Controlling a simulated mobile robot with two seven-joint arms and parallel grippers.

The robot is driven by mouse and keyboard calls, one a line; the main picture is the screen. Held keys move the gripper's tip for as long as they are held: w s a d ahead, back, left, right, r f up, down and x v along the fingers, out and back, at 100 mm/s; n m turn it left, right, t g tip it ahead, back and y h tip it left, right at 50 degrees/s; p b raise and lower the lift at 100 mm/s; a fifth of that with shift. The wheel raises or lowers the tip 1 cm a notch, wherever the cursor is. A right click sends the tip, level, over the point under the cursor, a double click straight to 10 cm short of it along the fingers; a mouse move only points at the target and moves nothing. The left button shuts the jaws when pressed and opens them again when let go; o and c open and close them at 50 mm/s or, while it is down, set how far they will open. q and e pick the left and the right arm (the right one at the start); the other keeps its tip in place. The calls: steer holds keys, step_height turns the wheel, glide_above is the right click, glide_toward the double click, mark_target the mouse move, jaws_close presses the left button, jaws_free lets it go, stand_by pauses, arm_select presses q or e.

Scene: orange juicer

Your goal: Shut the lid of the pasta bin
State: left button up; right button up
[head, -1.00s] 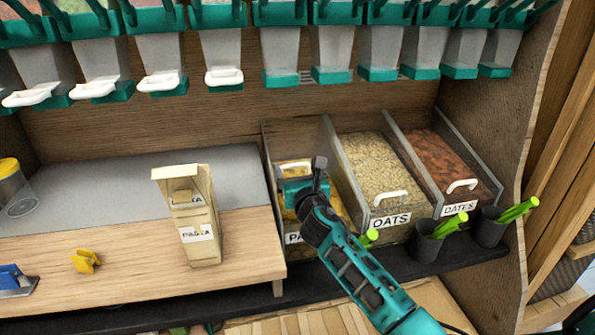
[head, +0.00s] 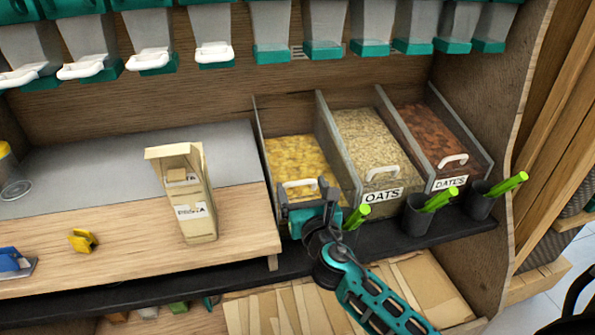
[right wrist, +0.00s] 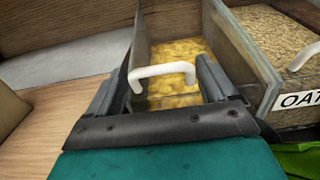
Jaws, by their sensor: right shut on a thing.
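The pasta bin (head: 262,155) is the leftmost of three clear bins, with yellow pasta showing through its clear top. The white handle (head: 298,184) of its lid is at the front edge, and the lid looks down, about level with the neighbouring lids. My right gripper (head: 312,192) is at the front of the bin, shut on the handle. In the right wrist view the handle (right wrist: 162,70) lies between the two dark fingers. My gripper hides the bin's front and label, so I cannot tell whether the lid sits fully flush. My left gripper is out of view.
The oats bin (head: 375,150) and dates bin (head: 440,135) stand to the right. Dark cups (head: 418,215) with green-handled tools stand in front. A pasta bag (head: 188,195) and a yellow clip (head: 82,241) are on the wooden counter at left. Dispensers (head: 270,30) hang above.

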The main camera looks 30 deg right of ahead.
steer(key=shift+s+f, duration=0.25)
steer(key=o, duration=1.1)
steer(key=shift+o, duration=0.6)
steer(key=shift+s+r, duration=0.1)
steer(key=v, duration=1.3)
